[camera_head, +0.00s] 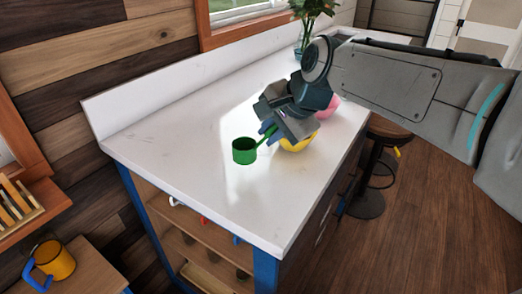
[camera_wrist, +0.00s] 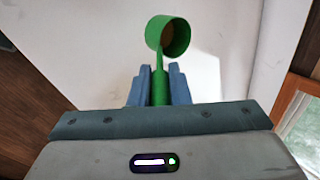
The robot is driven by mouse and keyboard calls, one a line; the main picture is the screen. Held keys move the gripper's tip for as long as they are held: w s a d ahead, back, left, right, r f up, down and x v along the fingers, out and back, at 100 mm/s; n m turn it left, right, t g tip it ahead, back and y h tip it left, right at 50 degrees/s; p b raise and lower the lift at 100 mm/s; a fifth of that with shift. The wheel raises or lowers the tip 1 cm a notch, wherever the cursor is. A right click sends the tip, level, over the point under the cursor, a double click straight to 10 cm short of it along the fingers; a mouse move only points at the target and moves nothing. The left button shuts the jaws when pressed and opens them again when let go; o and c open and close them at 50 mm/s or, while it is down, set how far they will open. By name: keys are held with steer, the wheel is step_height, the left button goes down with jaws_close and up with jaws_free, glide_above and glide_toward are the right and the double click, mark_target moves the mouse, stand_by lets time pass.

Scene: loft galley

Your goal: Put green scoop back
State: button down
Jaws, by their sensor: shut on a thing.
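The green scoop (camera_head: 244,151) has a round cup and a thin handle. My gripper (camera_head: 269,132) is shut on its handle, over the white countertop (camera_head: 190,150). In the wrist view the scoop's cup (camera_wrist: 168,36) lies beyond the fingertips, its opening partly seen, and the handle runs back between the two blue fingers of my gripper (camera_wrist: 160,85). I cannot tell whether the cup touches the counter or hangs just above it.
A yellow bowl (camera_head: 298,144) and a pink item (camera_head: 333,105) stand close behind my gripper, partly hidden by it. A plant in a vase (camera_head: 303,40) is at the back. Open shelves (camera_head: 190,245) lie below the counter. The counter's left part is clear.

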mark_target(253, 160)
steer(key=shift+a+f, duration=0.5)
steer(key=shift+a, duration=0.35)
steer(key=shift+f, duration=2.15)
steer(key=c, duration=1.4)
jaws_free()
steer(key=shift+o, duration=0.2)
steer(key=shift+r, duration=0.25)
steer(key=v, duration=1.2)
steer(key=shift+f, duration=0.15)
steer(key=shift+s, duration=0.1)
